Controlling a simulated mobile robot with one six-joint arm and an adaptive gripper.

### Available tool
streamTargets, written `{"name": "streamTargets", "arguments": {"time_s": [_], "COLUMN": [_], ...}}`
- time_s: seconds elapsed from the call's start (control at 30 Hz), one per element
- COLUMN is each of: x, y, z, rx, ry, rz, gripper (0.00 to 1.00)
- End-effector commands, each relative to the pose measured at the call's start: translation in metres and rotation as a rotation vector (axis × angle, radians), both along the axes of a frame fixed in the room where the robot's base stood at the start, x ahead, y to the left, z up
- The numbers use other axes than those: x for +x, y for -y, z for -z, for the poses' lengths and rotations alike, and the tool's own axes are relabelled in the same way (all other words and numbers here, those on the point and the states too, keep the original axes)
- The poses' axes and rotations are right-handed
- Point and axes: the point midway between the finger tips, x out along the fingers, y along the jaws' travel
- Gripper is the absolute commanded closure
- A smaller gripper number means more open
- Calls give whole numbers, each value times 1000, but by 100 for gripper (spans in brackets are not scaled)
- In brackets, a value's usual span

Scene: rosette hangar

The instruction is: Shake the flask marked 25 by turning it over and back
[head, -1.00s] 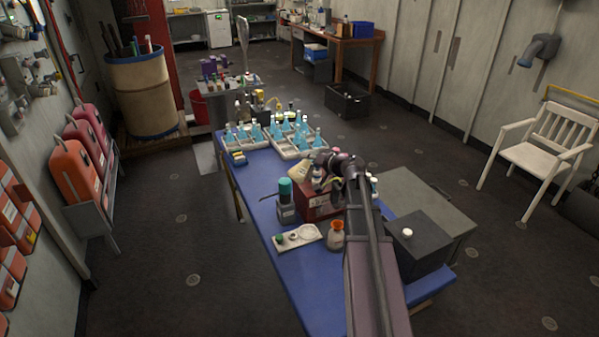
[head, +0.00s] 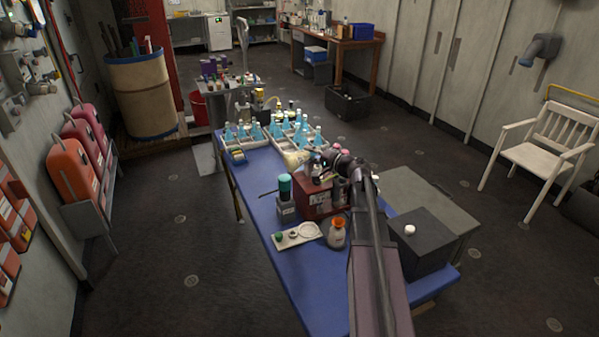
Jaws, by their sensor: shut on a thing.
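My gripper (head: 315,156) is shut on a pale cream flask (head: 293,160), over the blue table near the front of the flask trays. The flask is tilted well over, nearly on its side. Its number is too small to read, and the gripper hides part of it. Several flasks with blue contents (head: 275,128) stand upright in the white trays (head: 238,145) behind it.
A red box (head: 313,203) with bottles, a teal-topped grey device (head: 286,200), a white tray with small items (head: 297,236) and an orange-topped bottle (head: 337,232) are close in front. A black box (head: 425,250) stands right. The near-left blue tabletop is clear.

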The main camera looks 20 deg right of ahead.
Motion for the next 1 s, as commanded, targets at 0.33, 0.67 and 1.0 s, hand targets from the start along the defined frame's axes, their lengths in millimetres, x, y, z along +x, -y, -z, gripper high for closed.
{"name": "streamTargets", "arguments": {"time_s": [0.33,0.67,1.0], "x": [0,0,0], "y": [0,0,0], "z": [0,4,1], "rx": [15,279,607], "ry": [-1,-23,-53], "rz": [0,0,0], "gripper": [100,100,100]}}
